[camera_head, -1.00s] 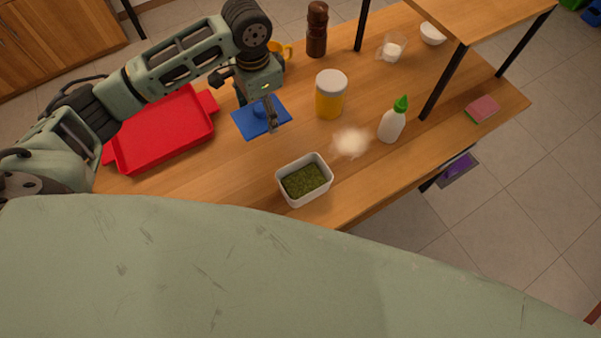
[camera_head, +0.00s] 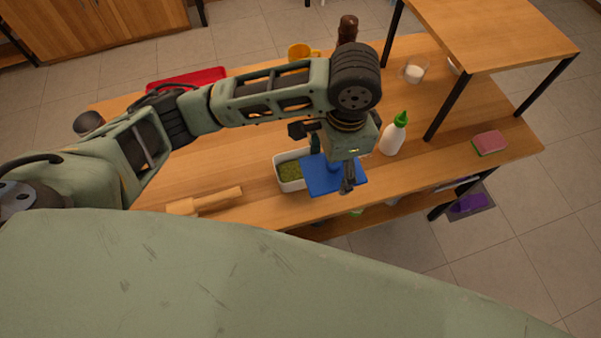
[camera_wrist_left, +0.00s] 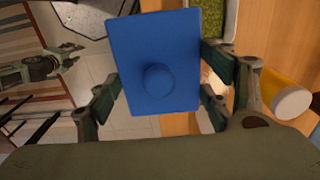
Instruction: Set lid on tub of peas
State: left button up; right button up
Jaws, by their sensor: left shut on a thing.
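The tub of peas (camera_head: 290,172) is a white rectangular container with green contents, standing on the wooden table. My left gripper (camera_head: 347,180) is shut on the blue lid (camera_head: 318,182). It holds the lid just right of the tub, and the lid covers the tub's right end in the head view. In the left wrist view the lid (camera_wrist_left: 155,40) lies flat between the fingers, knob facing the camera, with the tub (camera_wrist_left: 232,22) beyond its upper right side. The lid's height above the table is unclear. A greenish arm part (camera_wrist_left: 40,68), perhaps my right arm, shows at far left.
A green-capped bottle (camera_head: 393,137) stands right of the gripper. A yellow jar with a white top (camera_wrist_left: 288,102) stands nearby. The red tray (camera_head: 190,78) and yellow mug (camera_head: 299,51) are behind my arm. A wooden item (camera_head: 205,200) lies at the table's front left.

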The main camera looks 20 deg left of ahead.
pick_arm(q)
jog(key=shift+s+d+r, duration=0.15)
jog(key=shift+s+d, duration=0.1)
jog(key=shift+s, duration=0.05)
jog(key=shift+w+a+f, duration=0.15)
jog(key=shift+a+f, duration=0.05)
jog(key=shift+a, duration=0.1)
jog(key=w+a+f+p, duration=0.1)
jog(key=a+f, duration=0.2)
jog(key=w+a+f+p, duration=0.1)
jog(key=w+a+f, duration=0.1)
jog(key=a+f, duration=0.1)
jog(key=w+a+f+p, duration=0.1)
jog(key=w+a+f, duration=0.1)
jog(key=a+f, duration=0.1)
jog(key=shift+w+a+f+p, duration=0.2)
jog(key=shift+w+f+p, duration=0.1)
jog(key=shift+f, duration=0.5)
pick_arm(e)
jog(key=r, duration=0.1)
jog(key=a+r, duration=0.1)
jog(key=r, duration=0.1)
jog(key=shift+a+r, duration=0.25)
jog(key=shift+r, duration=0.15)
